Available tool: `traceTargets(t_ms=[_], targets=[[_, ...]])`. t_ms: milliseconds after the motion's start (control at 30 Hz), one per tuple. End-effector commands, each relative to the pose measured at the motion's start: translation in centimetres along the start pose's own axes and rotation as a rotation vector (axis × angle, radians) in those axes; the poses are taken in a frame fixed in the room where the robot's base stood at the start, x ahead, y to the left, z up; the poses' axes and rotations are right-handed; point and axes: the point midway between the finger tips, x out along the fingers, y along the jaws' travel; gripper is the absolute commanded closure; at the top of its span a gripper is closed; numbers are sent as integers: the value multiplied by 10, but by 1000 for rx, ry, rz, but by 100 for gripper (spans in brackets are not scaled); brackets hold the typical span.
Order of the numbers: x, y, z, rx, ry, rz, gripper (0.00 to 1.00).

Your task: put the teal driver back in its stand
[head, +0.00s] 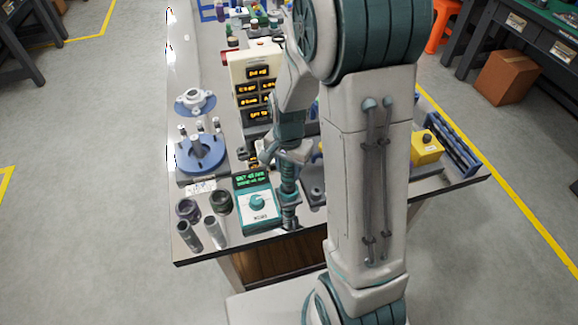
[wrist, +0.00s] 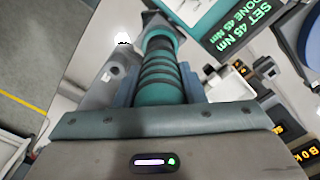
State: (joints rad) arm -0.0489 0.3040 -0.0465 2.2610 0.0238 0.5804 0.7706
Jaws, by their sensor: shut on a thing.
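The teal driver (head: 290,214) hangs below my gripper (head: 289,185) at the table's front edge, just right of the torque controller. In the wrist view, the driver's teal grip with dark rings (wrist: 160,80) lies between the two fingers of my gripper (wrist: 158,88), which are shut on it. The far end of the driver narrows into a dark part near the top of that view. I cannot make out the driver's stand for certain in either view. My arm hides part of the table to the right of the driver.
The torque controller (head: 259,213) has a teal knob and a lit green display. Dark cups and metal cylinders (head: 190,236) stand to its left. A blue round fixture (head: 203,152) and a panel with amber displays (head: 256,84) are behind. A yellow box (head: 425,147) is at right.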

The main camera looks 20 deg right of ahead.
Motion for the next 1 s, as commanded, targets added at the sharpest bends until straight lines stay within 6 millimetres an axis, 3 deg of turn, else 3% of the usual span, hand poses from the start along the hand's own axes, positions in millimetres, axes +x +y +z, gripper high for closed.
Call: traceTargets(t_ms=[1000], targets=[[10, 0, 0, 0, 0, 0, 92]])
